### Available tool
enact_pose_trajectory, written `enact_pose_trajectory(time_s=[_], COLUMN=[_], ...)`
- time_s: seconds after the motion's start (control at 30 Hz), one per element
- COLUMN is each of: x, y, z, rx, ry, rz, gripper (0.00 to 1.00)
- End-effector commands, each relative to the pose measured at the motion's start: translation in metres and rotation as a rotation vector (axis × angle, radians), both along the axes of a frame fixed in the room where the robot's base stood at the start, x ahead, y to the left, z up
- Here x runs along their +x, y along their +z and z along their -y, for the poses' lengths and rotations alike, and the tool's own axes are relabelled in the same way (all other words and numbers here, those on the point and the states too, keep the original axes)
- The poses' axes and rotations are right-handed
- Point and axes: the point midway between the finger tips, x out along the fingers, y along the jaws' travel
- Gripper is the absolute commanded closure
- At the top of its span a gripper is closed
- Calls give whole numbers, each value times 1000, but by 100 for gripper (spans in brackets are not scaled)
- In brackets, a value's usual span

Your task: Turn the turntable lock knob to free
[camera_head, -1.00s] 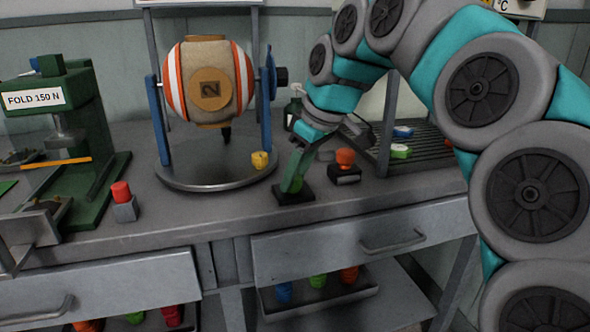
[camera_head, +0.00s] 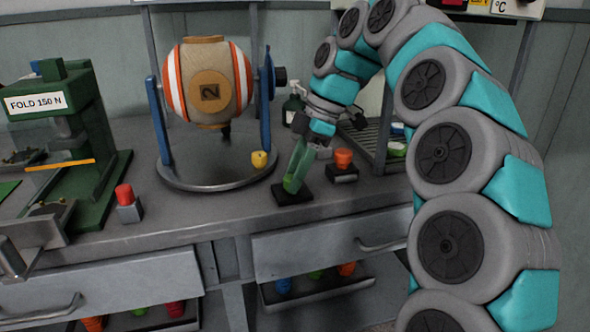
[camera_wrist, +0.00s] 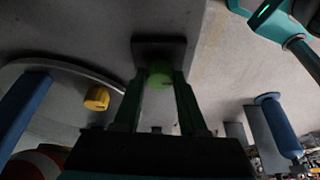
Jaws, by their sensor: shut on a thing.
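My gripper (camera_head: 291,184) points down at a small black base plate (camera_head: 306,193) on the bench, right of the turntable. Its two green fingers are shut on a green knob (camera_wrist: 159,76) that stands on this plate, which also shows in the wrist view (camera_wrist: 150,49). The head view mostly hides the knob behind the fingers. The round grey turntable (camera_head: 203,185) carries a striped ball (camera_head: 207,82) in a blue frame. A yellow knob (camera_head: 259,159) sits at the turntable's right rim, apart from my gripper; it is left of the fingers in the wrist view (camera_wrist: 97,98).
An orange button on a dark box (camera_head: 343,158) stands close right of my gripper. A green press (camera_head: 85,130) and a red button (camera_head: 124,193) are at the left. A rack (camera_head: 378,135) stands behind at the right. The front bench strip is mostly clear.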

Motion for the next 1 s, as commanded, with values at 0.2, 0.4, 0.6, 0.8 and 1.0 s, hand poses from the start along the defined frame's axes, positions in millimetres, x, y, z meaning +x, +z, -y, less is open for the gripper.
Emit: enact_pose_trajectory(time_s=[0.2,0.4,0.6,0.8,1.0], x=[1,1,1,1,1], y=[1,0,0,0,0], z=[0,0,0,0,0], rx=[0,1,1,1,0], ry=[60,78,79,78,78], rz=[2,3,3,3,2], gripper=[100,100,100,50,29])
